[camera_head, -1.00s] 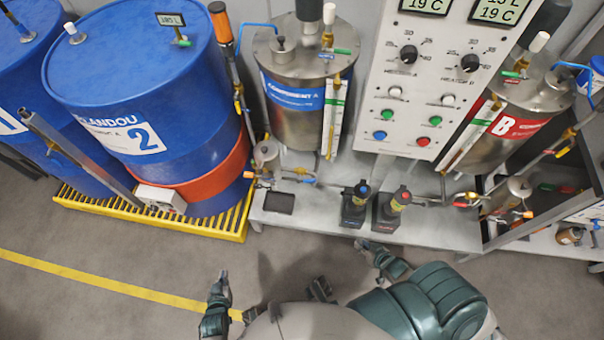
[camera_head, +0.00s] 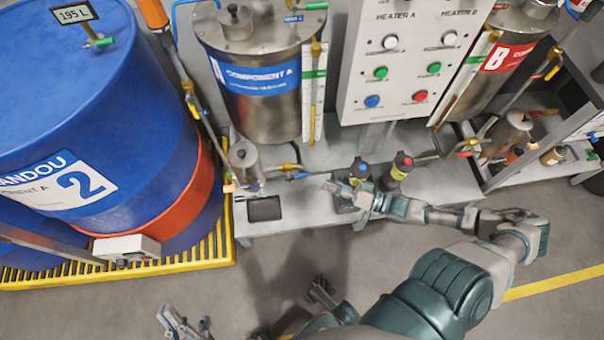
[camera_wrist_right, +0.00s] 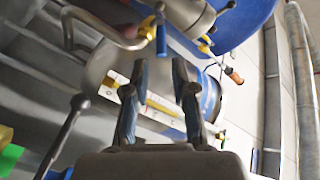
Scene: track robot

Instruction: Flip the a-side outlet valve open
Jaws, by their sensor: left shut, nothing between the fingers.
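A brass-yellow valve with a blue lever (camera_head: 299,176) sits on the pipe below the steel Component A tank (camera_head: 258,98); I take it for the a-side outlet valve. In the right wrist view a blue lever (camera_wrist_right: 161,38) hangs from a yellow valve body on a bent pipe, beyond the fingertips and apart from them. My right gripper (camera_head: 343,189) is over the bench edge, right of the valve, beside the dark blue-capped pump. In its wrist view the right gripper (camera_wrist_right: 161,66) is open and empty. My left gripper (camera_head: 184,320) is low over the floor, shut and empty.
A blue-capped pump (camera_head: 358,172) and a red-capped pump (camera_head: 398,170) stand on the bench. A small steel canister (camera_head: 245,163) and dark tablet (camera_head: 264,208) are left of the valve. Blue drum 2 (camera_head: 100,110) stands on a yellow grate. The floor in front is open.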

